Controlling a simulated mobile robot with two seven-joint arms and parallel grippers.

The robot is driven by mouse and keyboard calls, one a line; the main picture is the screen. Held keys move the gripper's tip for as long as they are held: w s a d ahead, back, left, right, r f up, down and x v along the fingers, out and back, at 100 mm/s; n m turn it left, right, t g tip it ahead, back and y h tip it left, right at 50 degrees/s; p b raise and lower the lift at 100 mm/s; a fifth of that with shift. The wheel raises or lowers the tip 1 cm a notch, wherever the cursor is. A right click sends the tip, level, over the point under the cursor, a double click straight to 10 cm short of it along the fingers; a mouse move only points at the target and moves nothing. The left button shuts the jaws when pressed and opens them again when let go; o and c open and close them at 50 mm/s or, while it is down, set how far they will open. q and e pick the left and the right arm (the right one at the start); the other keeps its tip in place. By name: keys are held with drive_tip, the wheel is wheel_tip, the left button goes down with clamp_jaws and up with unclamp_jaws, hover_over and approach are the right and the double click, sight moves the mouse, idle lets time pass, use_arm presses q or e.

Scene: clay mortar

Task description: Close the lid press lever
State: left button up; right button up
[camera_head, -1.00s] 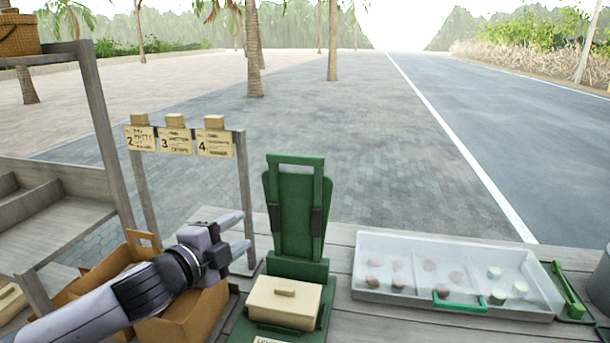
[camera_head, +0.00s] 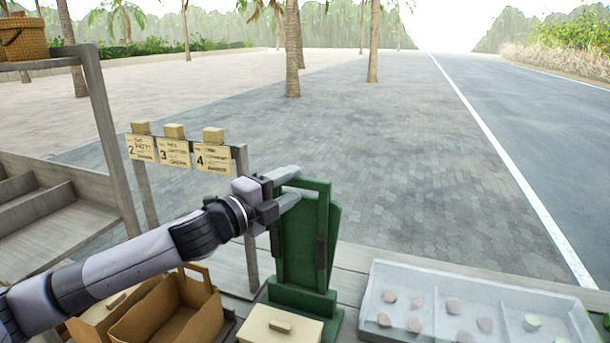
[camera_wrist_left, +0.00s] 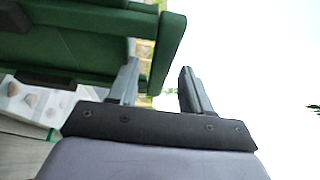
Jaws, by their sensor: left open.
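The green lid press (camera_head: 303,250) stands on the wooden counter with its lever upright. The bar at the lever's top (camera_head: 315,184) shows just right of my left gripper. My left gripper (camera_head: 291,186) is open, its fingertips at the lever's upper left. In the left wrist view the green bar (camera_wrist_left: 168,50) reaches across in front of the open fingers (camera_wrist_left: 160,92); one finger is partly behind it. I cannot tell whether they touch. A pale box with a small lid handle (camera_head: 280,327) sits at the press's foot, cut off below. My right gripper is not in view.
A clear-lidded tray (camera_head: 455,280) with several small pieces lies to the right. A brown open carton (camera_head: 170,315) stands at lower left. A wooden rack with numbered cards (camera_head: 176,152) stands behind my left arm. A wooden shelf post (camera_head: 108,140) rises at left.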

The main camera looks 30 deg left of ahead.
use_arm(q)
drive_tip(key=w, duration=0.1)
drive_tip(key=w+p, duration=0.1)
drive_tip(key=shift+w+d+r, duration=0.2)
drive_tip(key=shift+w, duration=0.15)
drive_tip(key=shift+w+d+f, duration=0.1)
drive_tip(key=shift+w+d, duration=0.1)
drive_tip(key=shift+w, duration=0.8)
clamp_jaws()
